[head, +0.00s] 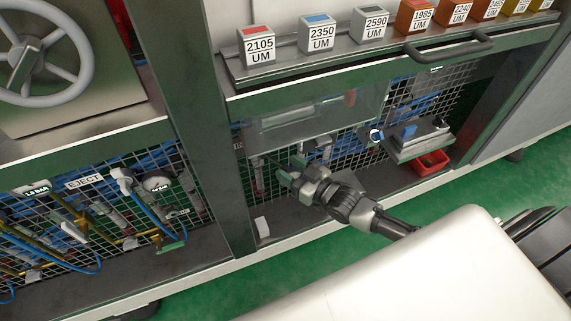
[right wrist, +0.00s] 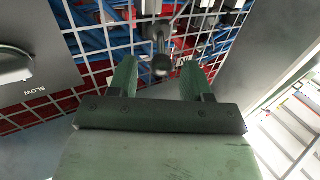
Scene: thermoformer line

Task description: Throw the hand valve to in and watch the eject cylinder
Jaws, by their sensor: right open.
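My right gripper (head: 276,170) is in front of the wire mesh in the middle bay, below a clear panel. In the right wrist view its two green fingers (right wrist: 158,77) are apart, with nothing gripped. A lever with a dark round knob (right wrist: 161,66) stands out from the mesh between and just beyond the fingertips. An EJECT label (head: 84,181) is on the mesh in the left bay, near grey fittings and a gauge; which part is the eject cylinder I cannot tell. My left gripper is not in view.
A green post (head: 205,125) divides the bays. A red bin (head: 431,162) sits at the right.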

